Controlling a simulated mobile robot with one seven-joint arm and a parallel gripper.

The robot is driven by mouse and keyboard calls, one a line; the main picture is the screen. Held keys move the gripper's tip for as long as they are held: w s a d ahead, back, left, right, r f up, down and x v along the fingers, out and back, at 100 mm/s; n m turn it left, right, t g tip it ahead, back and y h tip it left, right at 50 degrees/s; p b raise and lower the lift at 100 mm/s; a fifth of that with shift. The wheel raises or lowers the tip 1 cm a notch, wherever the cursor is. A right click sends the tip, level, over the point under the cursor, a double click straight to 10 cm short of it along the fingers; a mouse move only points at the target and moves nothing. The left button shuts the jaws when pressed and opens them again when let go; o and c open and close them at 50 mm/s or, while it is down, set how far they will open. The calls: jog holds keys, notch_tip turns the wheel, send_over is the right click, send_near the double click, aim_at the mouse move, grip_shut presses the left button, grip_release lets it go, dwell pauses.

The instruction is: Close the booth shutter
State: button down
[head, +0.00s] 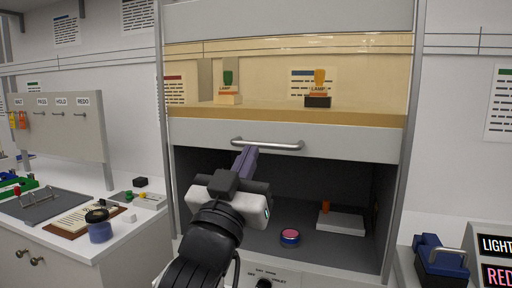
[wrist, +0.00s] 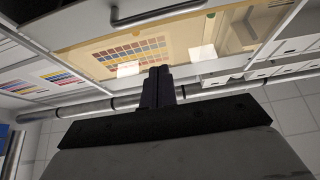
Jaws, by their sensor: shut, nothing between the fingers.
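The booth shutter (head: 330,140) is a grey panel with a yellowish window band above it. It stands partly raised, with the dark booth interior open below its lower edge. A silver bar handle (head: 268,144) runs across the lower panel. My gripper (head: 248,152) is shut and empty, with its dark fingers just under the handle's left part in the head view; I cannot tell whether they touch it. In the wrist view, my shut fingers (wrist: 158,75) point up toward the shutter, and the handle (wrist: 165,12) shows at the top edge, apart from the fingertips.
Inside the booth are a pink-topped blue jar (head: 290,238) and a white block (head: 341,222). A control knob (head: 264,284) is below the opening. The left counter holds a blue jar (head: 99,228) and a tray (head: 45,205). A blue device (head: 440,258) stands at right.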

aim_at(263, 144)
jog(key=p+x, duration=0.4)
jog(key=x, duration=0.6)
jog(key=shift+f, duration=2.05)
